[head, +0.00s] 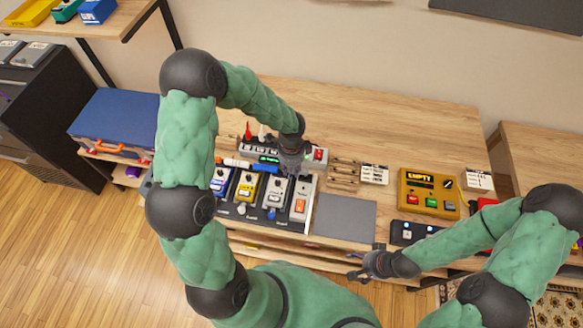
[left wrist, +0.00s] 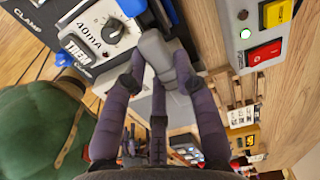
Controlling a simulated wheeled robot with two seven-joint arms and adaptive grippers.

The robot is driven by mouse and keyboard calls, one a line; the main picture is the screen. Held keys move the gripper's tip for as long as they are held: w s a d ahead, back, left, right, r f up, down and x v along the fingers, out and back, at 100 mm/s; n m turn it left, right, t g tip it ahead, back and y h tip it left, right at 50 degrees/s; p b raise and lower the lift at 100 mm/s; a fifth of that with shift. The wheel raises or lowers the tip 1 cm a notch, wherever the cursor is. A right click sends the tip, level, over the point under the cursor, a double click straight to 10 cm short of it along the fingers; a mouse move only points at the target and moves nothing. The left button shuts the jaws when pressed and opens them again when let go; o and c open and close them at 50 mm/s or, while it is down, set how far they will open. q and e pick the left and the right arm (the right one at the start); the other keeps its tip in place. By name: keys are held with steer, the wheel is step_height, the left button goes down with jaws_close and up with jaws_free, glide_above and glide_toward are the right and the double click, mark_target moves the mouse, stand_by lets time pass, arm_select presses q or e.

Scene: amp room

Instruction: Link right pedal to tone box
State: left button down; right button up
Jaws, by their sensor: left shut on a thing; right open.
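A row of pedals sits on the dark pedal board, including a blue pedal (head: 221,181), a yellow pedal (head: 247,187) and a white pedal (head: 275,193) at the right of these. The white pedal, marked TREM and 40mA, shows close in the left wrist view (left wrist: 100,32). My left gripper (head: 291,165) is above the far edge of the white pedal, shut on a grey plug-like piece (left wrist: 157,50) beside that pedal. Whether the piece touches a socket I cannot tell. My right gripper (head: 364,272) is open and empty near the table's front edge. I cannot tell which box is the tone box.
A white unit with an orange switch (head: 299,205) stands right of the pedals. Behind is a strip with a red button (head: 318,155). A yellow box marked EMPTY (head: 428,191) stands at right. A grey mat (head: 343,217) is bare. A blue case (head: 113,118) is at left.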

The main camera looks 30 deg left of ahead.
arm_select(q)
steer(key=shift+f+b, duration=0.65)
steer(key=shift+f, duration=0.25)
stand_by(1.1)
steer(key=shift+c, duration=2.4)
jaws_free()
steer(key=shift+r, duration=0.1)
steer(key=shift+r+p, duration=2.95)
steer(key=shift+r, duration=0.5)
steer(key=shift+s+f, duration=0.1)
